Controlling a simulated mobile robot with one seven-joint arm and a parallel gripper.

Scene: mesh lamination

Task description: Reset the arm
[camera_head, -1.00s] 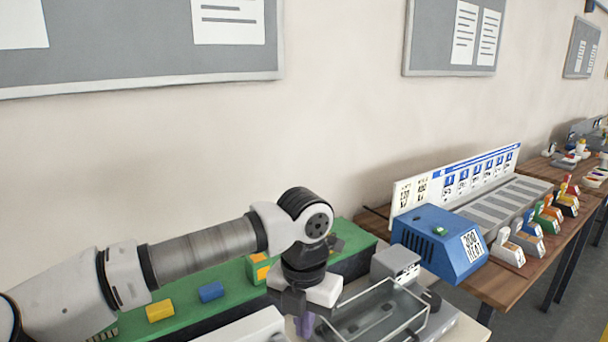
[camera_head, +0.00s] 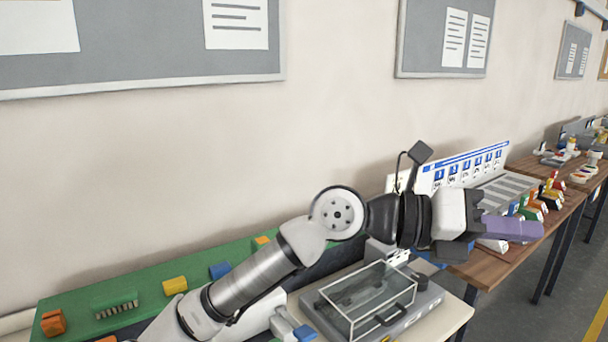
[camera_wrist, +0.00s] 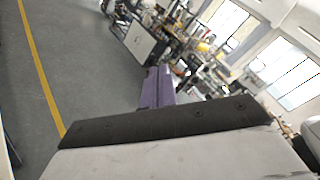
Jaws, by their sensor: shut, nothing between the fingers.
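My gripper (camera_head: 512,228) shows at the right in the head view, with purple fingers closed together and nothing held. It is raised, points to the right and stands in front of the wooden table. My arm stretches from the bottom left, over the green bench, to the gripper. In the wrist view the closed purple fingers (camera_wrist: 157,88) point out over the open room, with no object at their tips.
A clear lidded box on a grey device (camera_head: 368,300) sits below my arm. The green bench (camera_head: 140,295) holds yellow, blue and orange blocks. The wooden table (camera_head: 490,268) carries a sign board and several coloured items. Grey floor (camera_wrist: 85,60) is clear.

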